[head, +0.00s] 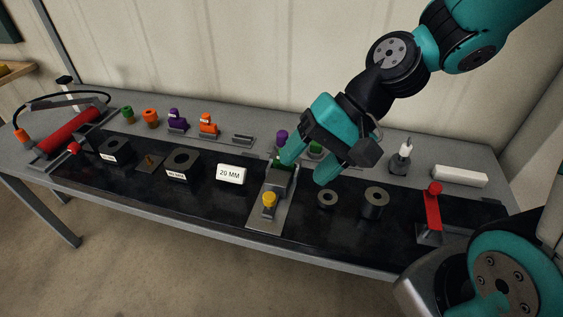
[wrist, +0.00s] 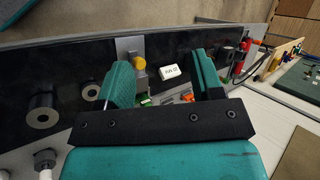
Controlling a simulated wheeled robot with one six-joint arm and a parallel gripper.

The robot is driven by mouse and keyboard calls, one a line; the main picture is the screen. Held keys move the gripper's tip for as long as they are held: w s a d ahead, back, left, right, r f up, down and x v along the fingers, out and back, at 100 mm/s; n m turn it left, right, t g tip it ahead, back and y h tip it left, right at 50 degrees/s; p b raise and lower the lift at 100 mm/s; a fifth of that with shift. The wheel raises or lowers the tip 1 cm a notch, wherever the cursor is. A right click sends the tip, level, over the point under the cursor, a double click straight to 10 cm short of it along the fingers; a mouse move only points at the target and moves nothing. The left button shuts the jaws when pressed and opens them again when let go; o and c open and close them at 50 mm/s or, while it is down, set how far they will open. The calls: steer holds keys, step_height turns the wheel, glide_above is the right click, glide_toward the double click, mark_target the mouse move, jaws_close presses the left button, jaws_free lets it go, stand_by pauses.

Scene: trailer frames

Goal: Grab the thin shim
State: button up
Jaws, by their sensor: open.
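No part is plainly marked as the thin shim. The likeliest match I see is the thin dark ring (head: 327,199) lying flat on the black mat, beside a taller ring (head: 375,203). In the wrist view the thin ring (wrist: 91,92) shows left of my fingers, with the taller ring (wrist: 42,115) farther left. My gripper (head: 308,166) is open and empty, above the bench near the grey fixture with a yellow knob (head: 269,199). In the wrist view my gripper (wrist: 161,66) frames a white block between its fingers, well beyond them.
The white "20 MM" block (head: 231,174) stands left of the fixture. Dark bored blocks (head: 183,165) stand farther left. A red upright lever (head: 433,206) and a white bar (head: 460,176) are at the right. Purple and orange clamps (head: 208,124) line the back.

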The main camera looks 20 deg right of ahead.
steer(key=w+d+f+m+t+y+b, duration=0.25)
steer(key=w+d+f+m+t, duration=0.4)
steer(key=m, duration=0.75)
steer(key=m+t+h, duration=0.2)
steer(key=m+t, duration=0.2)
steer(key=m, duration=0.7)
glide_toward(277, 164)
steer(key=w, duration=0.1)
steer(key=r+p, duration=0.1)
steer(key=w+p, duration=0.1)
steer(key=shift+w+a+r+g, duration=0.2)
steer(key=shift+w+a+g, duration=0.05)
steer(key=shift+w+a, duration=0.1)
steer(key=x, duration=0.1)
steer(key=p+x, duration=0.1)
steer(key=x, duration=0.2)
steer(key=shift+w+a+r+p, duration=0.15)
steer(key=shift+w+r+p, duration=0.05)
steer(key=shift+r+p, duration=0.1)
steer(key=shift+w+a+f, duration=0.2)
steer(key=shift+w+f, duration=0.05)
steer(key=shift+w, duration=0.05)
steer(key=shift+c, duration=0.2)
steer(key=shift+y, duration=0.25)
steer(key=c, duration=1)
